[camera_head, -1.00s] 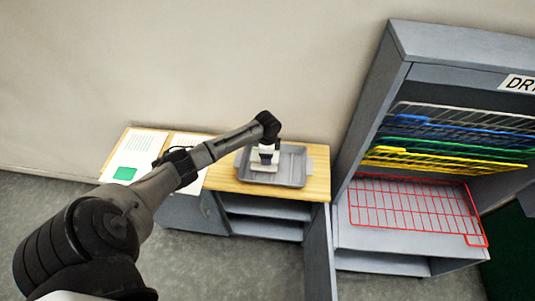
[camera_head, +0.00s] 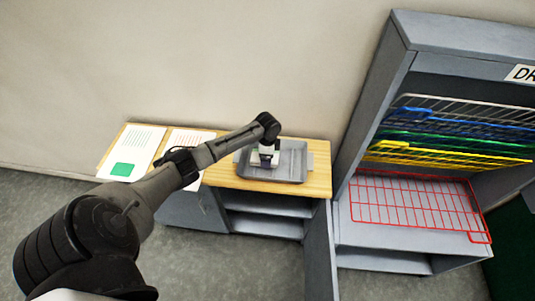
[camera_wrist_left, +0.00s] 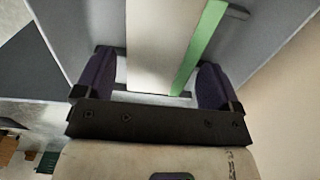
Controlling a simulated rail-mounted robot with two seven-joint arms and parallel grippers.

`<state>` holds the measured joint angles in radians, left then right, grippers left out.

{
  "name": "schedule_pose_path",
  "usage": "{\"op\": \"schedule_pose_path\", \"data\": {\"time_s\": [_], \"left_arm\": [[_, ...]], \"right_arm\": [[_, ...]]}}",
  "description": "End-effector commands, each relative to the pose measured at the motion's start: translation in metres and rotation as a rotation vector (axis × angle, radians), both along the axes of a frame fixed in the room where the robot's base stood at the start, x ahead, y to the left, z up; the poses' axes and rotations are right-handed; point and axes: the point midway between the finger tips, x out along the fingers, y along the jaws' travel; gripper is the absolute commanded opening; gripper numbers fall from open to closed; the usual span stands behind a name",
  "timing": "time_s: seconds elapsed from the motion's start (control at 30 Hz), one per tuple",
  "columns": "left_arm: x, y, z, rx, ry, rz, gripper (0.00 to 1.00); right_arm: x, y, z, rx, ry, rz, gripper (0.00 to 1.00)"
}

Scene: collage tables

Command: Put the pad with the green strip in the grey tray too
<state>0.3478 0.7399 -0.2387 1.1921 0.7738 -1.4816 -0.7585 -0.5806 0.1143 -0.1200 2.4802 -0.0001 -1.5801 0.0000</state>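The grey tray (camera_head: 293,165) lies on the wooden top of the low cabinet in the head view. My left gripper (camera_head: 265,160) is over the left-middle part of the tray, pointing down. A pale pad (camera_wrist_left: 155,45) with a green strip (camera_wrist_left: 202,45) along one side shows between my left gripper's fingers (camera_wrist_left: 155,82) in the left wrist view. The fingers stand wide apart, one on each side of the pad, with narrow gaps seen. In the head view the pad is small and partly hidden by the gripper, in the tray. My right gripper is out of view.
A white sheet with a green patch (camera_head: 123,169) and another white sheet (camera_head: 190,138) lie left of the tray, partly behind my arm. A tall grey drying rack (camera_head: 455,40) with coloured wire shelves, including a red one (camera_head: 415,205), stands to the right.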

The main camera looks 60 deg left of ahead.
Motion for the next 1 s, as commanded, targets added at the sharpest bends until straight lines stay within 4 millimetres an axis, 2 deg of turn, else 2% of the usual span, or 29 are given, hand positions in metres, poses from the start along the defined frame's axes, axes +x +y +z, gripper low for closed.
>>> {"op": "schedule_pose_path", "data": {"time_s": [0.1, 0.33, 0.47, 1.0], "left_arm": [[0.0, 0.0, 0.0, 0.0, 0.0, 0.0, 0.98], [0.0, 0.0, 0.001, 0.0, 0.0, 0.0, 0.98], [0.0, 0.001, 0.011, 0.002, -0.001, 0.001, 0.98], [0.0, 0.0, 0.109, 0.002, -0.001, -0.001, 0.98]], "right_arm": [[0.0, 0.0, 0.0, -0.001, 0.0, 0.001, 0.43], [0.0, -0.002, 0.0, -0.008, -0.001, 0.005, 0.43], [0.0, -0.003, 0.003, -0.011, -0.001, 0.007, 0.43], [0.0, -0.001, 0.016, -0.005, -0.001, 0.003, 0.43]]}}
